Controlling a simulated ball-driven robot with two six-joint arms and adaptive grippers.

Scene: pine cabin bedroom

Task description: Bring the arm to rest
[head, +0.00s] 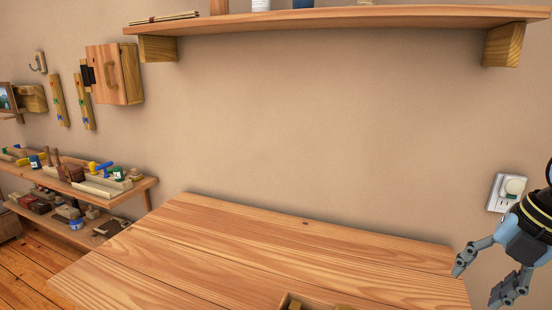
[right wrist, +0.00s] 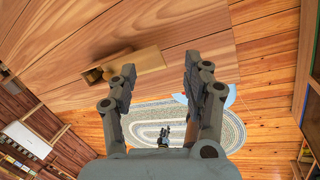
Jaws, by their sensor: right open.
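My right gripper (head: 480,284) is at the lower right of the head view, by the right end of the wooden table (head: 270,240). It is open, with a clear gap between its fingers and nothing held. In the right wrist view its two fingers (right wrist: 158,72) stand apart, with the wooden tabletop, plank floor and an oval rug beyond them. My left gripper and arm are not in the head view.
A small wooden box (head: 292,302) sits at the table's near edge. A wall shelf (head: 330,18) hangs above. A wall outlet (head: 505,192) is close to my right arm. A low shelf unit (head: 140,187) with several small items stands left. Most of the tabletop is clear.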

